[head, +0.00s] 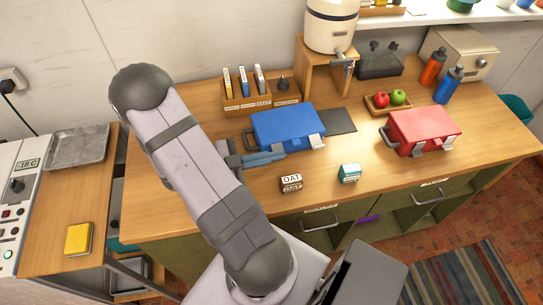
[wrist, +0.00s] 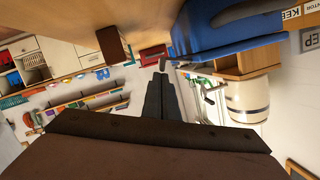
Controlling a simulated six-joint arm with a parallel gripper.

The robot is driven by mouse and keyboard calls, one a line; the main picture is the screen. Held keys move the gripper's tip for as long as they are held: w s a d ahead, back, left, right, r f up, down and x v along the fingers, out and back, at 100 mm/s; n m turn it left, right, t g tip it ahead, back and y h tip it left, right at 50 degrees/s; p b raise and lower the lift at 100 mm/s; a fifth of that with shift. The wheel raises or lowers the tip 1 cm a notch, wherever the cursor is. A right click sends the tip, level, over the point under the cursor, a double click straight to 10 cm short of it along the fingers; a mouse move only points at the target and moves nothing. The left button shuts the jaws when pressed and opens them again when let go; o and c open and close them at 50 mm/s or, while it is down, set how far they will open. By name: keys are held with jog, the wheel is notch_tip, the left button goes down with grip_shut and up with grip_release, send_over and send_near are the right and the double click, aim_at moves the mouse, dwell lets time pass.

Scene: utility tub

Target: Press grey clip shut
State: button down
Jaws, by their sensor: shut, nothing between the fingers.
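A blue tub (head: 288,128) with a closed-looking lid stands on the wooden counter. A light grey clip (head: 317,141) sticks out at the right of its front side. In the wrist view the shut fingers (wrist: 162,65) are beside the blue tub (wrist: 205,30), with a visible gap in the picture; the grey clip cannot be made out there.
A red tub (head: 422,128) with grey clips stands to the right. An OAT box (head: 291,183) and a teal-and-white box (head: 349,173) stand in front of the blue tub. A dark mat (head: 340,121) lies at its right. A card holder (head: 248,105) stands behind.

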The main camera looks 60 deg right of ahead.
jog(key=shift+f+b, duration=0.2)
jog(key=shift+b, duration=0.1)
jog(key=shift+s+a+f+m+h+b, duration=0.1)
jog(key=shift+f+m+h+b, duration=0.4)
jog(key=shift+m+b, duration=0.4)
jog(key=shift+f+b, duration=0.6)
jog(key=shift+f, duration=0.75)
jog(key=shift+r, duration=0.1)
jog(key=s+a+r+p, duration=0.2)
jog(key=shift+s+a, duration=0.1)
jog(key=shift+s, duration=0.2)
jog(key=shift+t, duration=0.3)
jog(key=b+v, duration=0.1)
jog(key=v, duration=0.2)
jog(key=b+v, duration=0.1)
jog(key=v, duration=0.2)
jog(key=f+b+v, duration=0.1)
jog(key=v, duration=0.2)
jog(key=shift+s+a+f, duration=0.15)
jog(key=shift+s+a, duration=0.05)
jog(key=shift+w+a, duration=0.2)
jog(key=shift+a, duration=0.25)
